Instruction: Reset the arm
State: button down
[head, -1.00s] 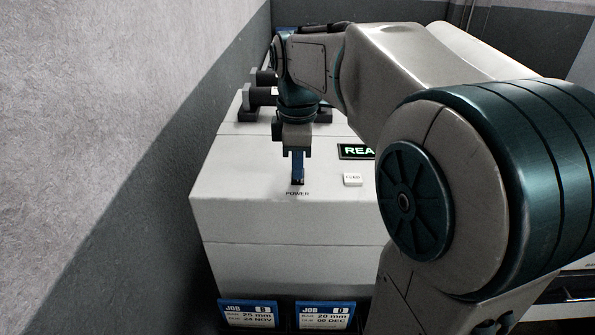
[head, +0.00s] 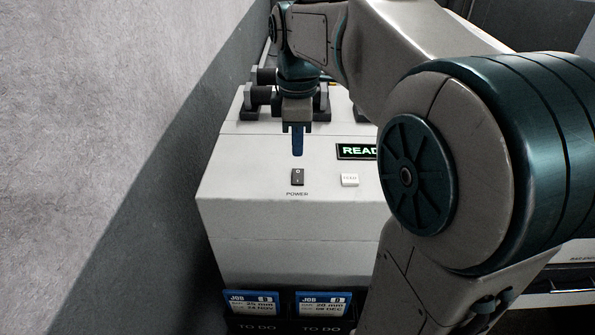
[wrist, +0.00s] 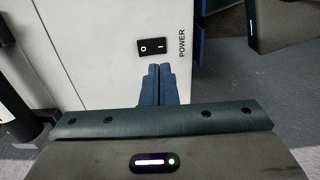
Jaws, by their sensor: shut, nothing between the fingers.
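My arm comes in from the right in the head view and bends down over a white machine cabinet (head: 235,215). My gripper (head: 297,154) points down above the cabinet, its blue fingers shut together with nothing between them. It also shows in the wrist view (wrist: 158,70), where the fingertips are beside the power switch. The black power switch (head: 297,177) has the label POWER below it and sits just under the fingertips in the head view, with a visible gap. It also shows in the wrist view (wrist: 152,46).
Two blue job cards (head: 252,303) stand in dark TO DO holders at the cabinet's front. A grey wall (head: 90,130) runs along the left.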

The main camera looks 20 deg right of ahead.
jog(key=shift+s, duration=0.1)
jog(key=s+f+m+t, duration=0.2)
jog(key=s+f+m, duration=0.2)
jog(key=s+m, duration=0.3)
jog(key=s+f+m+t+b, duration=0.1)
jog(key=s+f+m, duration=0.4)
jog(key=s+m, duration=0.2)
jog(key=shift+f+t, duration=0.25)
jog(key=shift+t, duration=0.15)
jog(key=shift+s, duration=0.1)
